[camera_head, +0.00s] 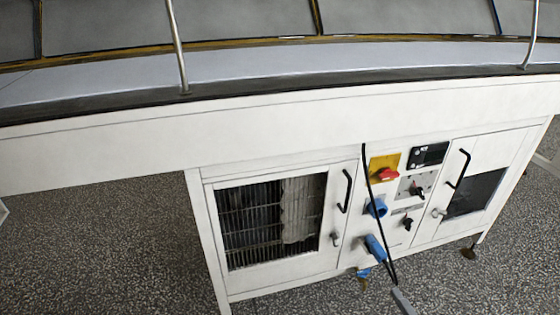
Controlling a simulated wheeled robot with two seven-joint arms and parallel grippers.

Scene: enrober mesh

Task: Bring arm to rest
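Neither of my arms nor my grippers shows in the head view, so their pose and finger state are hidden. The machine fills the view: a long white body (120,150) with a pale conveyor bed (300,65) on top. Below it is a white cabinet (275,280) with a grille (255,225) at its left and a dark window (475,195) at its right. Its control panel carries a yellow plate with a red switch (387,175), a dark display (429,155) and a blue socket (376,208).
A blue plug (374,247) and a black cable (369,180) hang at the panel front. Door handles (347,190) stick out. Metal rails (178,45) rise above the bed. The speckled floor (100,250) is clear at the lower left.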

